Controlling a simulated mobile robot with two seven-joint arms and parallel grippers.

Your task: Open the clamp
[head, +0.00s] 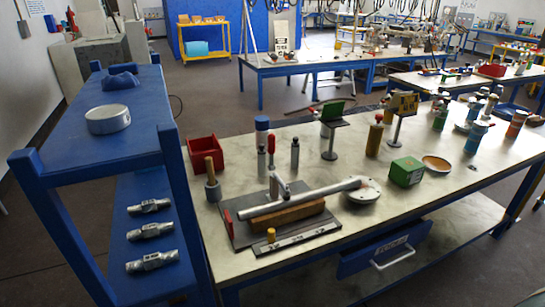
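A metal clamp (274,183) with an upright lever and dark reddish tip stands at the back of a dark fixture plate (243,236) on the workbench. Its arm reaches forward over a silver pipe (310,199), which lies along a wooden block (286,214). I cannot tell whether the clamp presses on the pipe. A round flange (361,191) is at the pipe's right end. Neither of my grippers is in view.
The workbench (390,210) also holds a red bin (206,151), a green box (406,172), and several bottles and stands. A blue shelf (100,135) with a metal ring (107,120) stands at left. Bare bench surface lies right of the flange.

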